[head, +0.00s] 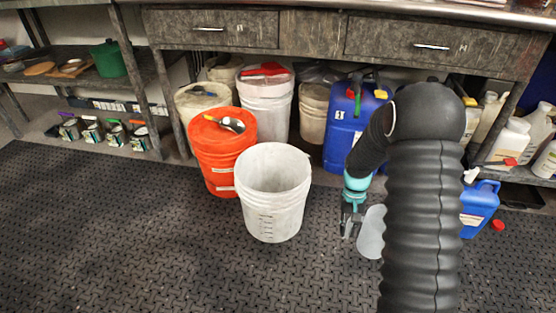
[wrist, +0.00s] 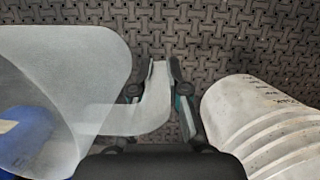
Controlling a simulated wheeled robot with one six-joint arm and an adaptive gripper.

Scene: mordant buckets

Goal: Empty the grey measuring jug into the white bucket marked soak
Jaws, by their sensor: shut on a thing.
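The grey, translucent measuring jug (head: 371,233) is held above the floor mat, partly hidden behind my arm in the head view. My gripper (head: 352,212) is shut on its handle. In the wrist view my gripper (wrist: 155,88) has a finger on each side of the handle, with the jug (wrist: 70,75) to the left. I cannot tell what is in the jug. An open white bucket (head: 273,205) stands upright on the mat, left of my gripper and apart from the jug. Its side (wrist: 255,120) shows at right in the wrist view. I cannot read a soak mark on it.
An orange lidded bucket (head: 222,165) with a scoop on top stands just behind the white one. Another white bucket (head: 266,108), a blue canister (head: 343,135) and jugs stand under the bench. A small blue can (head: 480,207) is at right. The front-left mat is clear.

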